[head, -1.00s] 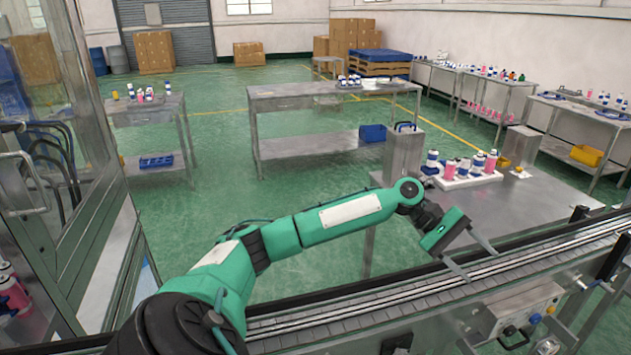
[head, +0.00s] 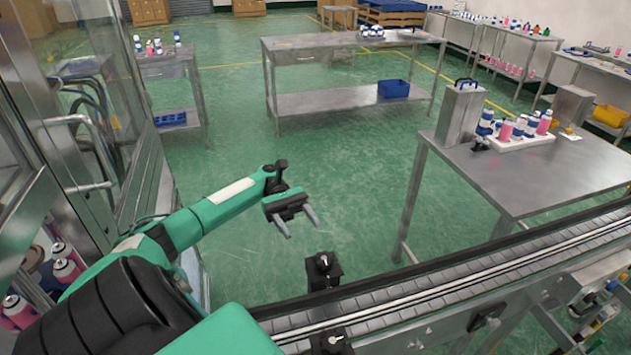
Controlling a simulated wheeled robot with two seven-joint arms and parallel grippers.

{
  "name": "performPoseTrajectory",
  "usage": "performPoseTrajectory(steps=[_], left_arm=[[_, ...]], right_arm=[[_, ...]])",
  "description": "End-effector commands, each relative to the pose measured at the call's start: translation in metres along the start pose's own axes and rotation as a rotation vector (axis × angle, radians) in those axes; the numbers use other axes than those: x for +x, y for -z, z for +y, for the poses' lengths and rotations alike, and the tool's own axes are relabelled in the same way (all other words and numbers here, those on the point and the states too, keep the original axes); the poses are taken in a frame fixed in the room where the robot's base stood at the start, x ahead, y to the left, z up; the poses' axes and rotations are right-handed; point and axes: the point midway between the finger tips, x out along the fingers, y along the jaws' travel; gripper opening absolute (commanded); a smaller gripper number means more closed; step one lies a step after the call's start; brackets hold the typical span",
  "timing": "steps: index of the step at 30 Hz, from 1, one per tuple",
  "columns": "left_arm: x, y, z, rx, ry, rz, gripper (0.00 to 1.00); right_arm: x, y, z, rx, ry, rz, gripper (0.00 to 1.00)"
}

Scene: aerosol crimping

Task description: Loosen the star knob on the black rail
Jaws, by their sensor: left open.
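My left gripper (head: 300,229) is open and empty, its two fingers spread and pointing toward the conveyor's far side. It hangs over the green floor, apart from everything. The conveyor (head: 440,290) has a black rail (head: 540,224) along its far edge. Below the gripper, a black bracket with a small knob (head: 323,262) stands at that edge. A similar bracket with a knob (head: 334,339) stands on the near side. A black knob-like part (head: 486,321) sits on the conveyor's near side. I cannot tell which is the star knob. My right gripper is out of view.
A steel table (head: 500,184) behind the conveyor holds a white tray (head: 543,139) of bottles and a metal box (head: 460,112). A glazed machine frame (head: 110,150) stands at the left. The floor between is clear.

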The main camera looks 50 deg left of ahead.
Motion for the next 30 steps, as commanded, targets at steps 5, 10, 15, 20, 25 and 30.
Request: performPoseTrajectory(steps=[5,10,15,20,25,30], left_arm=[[0.021,-0.004,-0.001,0.001,-0.002,-0.003,0.58],[0.044,-0.004,0.000,0.001,-0.005,-0.002,0.58],[0.081,-0.004,-0.001,-0.002,-0.002,0.000,0.58],[0.107,-0.003,0.000,-0.001,-0.004,0.001,0.58],[0.121,-0.001,0.000,-0.001,-0.004,0.002,0.58],[0.124,0.000,0.000,-0.001,-0.005,0.003,0.58]], right_arm=[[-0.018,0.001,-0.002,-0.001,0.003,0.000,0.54],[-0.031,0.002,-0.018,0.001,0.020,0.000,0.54],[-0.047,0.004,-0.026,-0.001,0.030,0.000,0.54],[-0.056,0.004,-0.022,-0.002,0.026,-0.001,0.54],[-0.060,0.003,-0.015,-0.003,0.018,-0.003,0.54],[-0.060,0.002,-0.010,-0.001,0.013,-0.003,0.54]])
